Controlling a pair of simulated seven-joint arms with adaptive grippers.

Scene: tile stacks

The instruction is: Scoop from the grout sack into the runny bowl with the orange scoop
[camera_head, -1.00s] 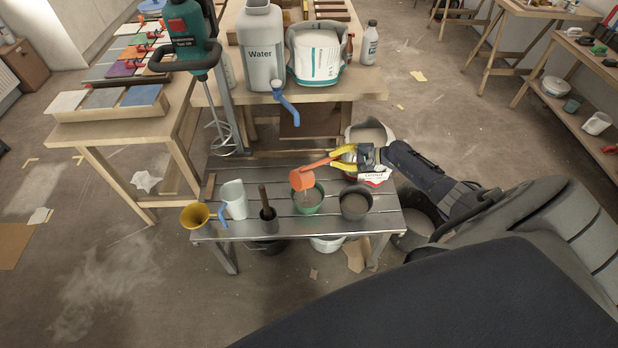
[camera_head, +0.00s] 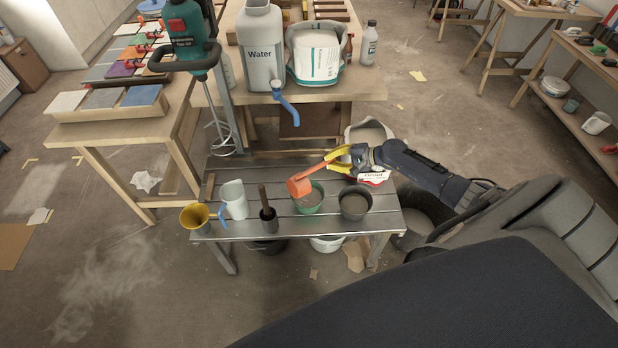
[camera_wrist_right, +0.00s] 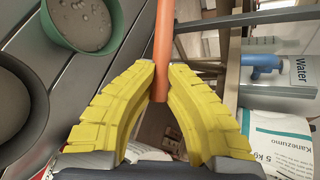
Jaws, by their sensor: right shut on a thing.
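My right gripper (camera_head: 339,160) has yellow fingers shut on the handle of the orange scoop (camera_head: 299,187). In the right wrist view, the fingers (camera_wrist_right: 160,92) close around the orange handle (camera_wrist_right: 162,50). The scoop's cup is tilted over the left rim of the green bowl (camera_head: 309,207); its inside is hidden. The green bowl holds grey mix, with small lumps or bubbles in the right wrist view (camera_wrist_right: 88,22). A dark bowl (camera_head: 355,204) of grey mix stands to its right. The open grout sack (camera_head: 374,177) is behind, partly covered by my gripper. My left gripper is out of view.
A water canister (camera_head: 261,60) and another sack (camera_head: 316,58) stand on the table behind. A mixer (camera_head: 187,40) hangs at left.

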